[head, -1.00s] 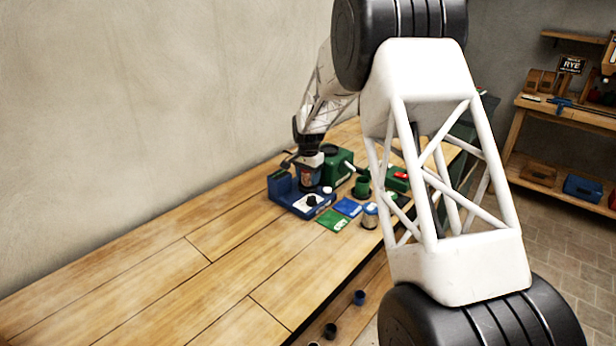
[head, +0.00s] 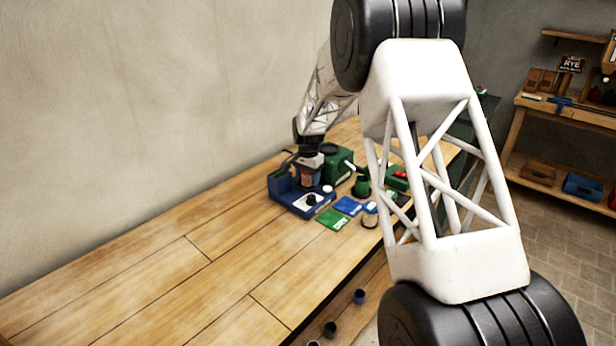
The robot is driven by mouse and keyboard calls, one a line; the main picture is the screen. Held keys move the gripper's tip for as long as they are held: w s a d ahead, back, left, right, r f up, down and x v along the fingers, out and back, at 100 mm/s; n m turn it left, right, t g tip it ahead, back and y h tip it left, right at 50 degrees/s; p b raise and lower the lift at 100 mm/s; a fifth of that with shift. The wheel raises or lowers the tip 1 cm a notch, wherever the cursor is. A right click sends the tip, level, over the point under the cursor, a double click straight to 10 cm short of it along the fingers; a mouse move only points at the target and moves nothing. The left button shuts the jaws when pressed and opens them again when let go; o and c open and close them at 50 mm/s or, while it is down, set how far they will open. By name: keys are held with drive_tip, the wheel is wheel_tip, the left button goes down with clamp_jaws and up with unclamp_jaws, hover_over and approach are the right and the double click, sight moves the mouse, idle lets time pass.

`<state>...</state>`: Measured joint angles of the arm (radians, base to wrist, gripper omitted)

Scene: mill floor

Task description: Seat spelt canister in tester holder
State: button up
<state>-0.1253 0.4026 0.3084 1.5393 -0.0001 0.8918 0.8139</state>
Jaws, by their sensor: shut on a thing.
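My gripper (head: 310,160) is far off at the back of the bench, pointing down and shut on a canister (head: 311,176) with a bluish and brownish label. I cannot read the label, so I cannot tell that it is spelt. The canister is upright over or in the blue tester (head: 290,197), which has a white dial plate with a dark knob at its front. The tester's holder is hidden behind the canister and the gripper, so I cannot tell whether the canister's base touches it.
A green machine (head: 338,168) stands right behind the tester, close to my gripper. A green cup (head: 362,186), a green card (head: 332,219), a blue card (head: 348,206) and another canister (head: 370,215) are to the right. The wooden bench (head: 150,255) is clear at the front left.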

drive_tip(key=shift+f, duration=0.2)
drive_tip(key=o, duration=0.8)
drive_tip(key=shift+c, duration=0.2)
drive_tip(key=shift+r, duration=5.45)
